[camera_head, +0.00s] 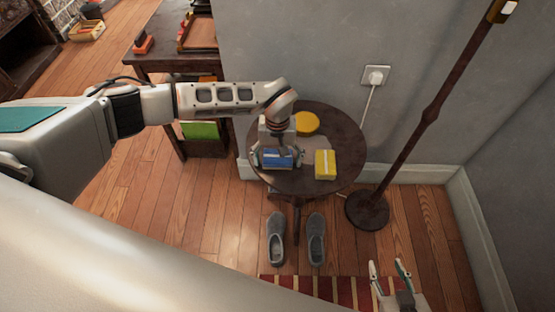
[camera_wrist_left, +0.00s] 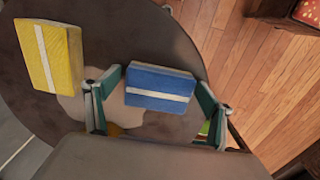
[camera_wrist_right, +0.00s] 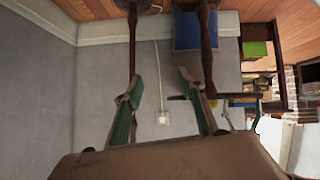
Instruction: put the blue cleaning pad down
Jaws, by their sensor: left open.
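The blue cleaning pad (camera_head: 277,158), with a white stripe, appears to lie on the small round dark table (camera_head: 345,145). In the left wrist view the pad (camera_wrist_left: 160,82) lies between the spread fingers of my left gripper (camera_wrist_left: 158,92). A gap shows beside the left-hand finger; the right-hand finger is close to the pad's end, and I cannot tell whether it touches. In the head view my left gripper (camera_head: 278,152) is low over the table and partly covers the pad. My right gripper (camera_head: 388,268) is open and empty, away from the table.
A yellow pad (camera_head: 325,164) with a white stripe lies right of the blue one. A round yellow thing (camera_head: 306,123) is at the table's back. A lamp pole (camera_head: 430,115) stands to the right. Grey shoes (camera_head: 316,240) stand on the floor in front.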

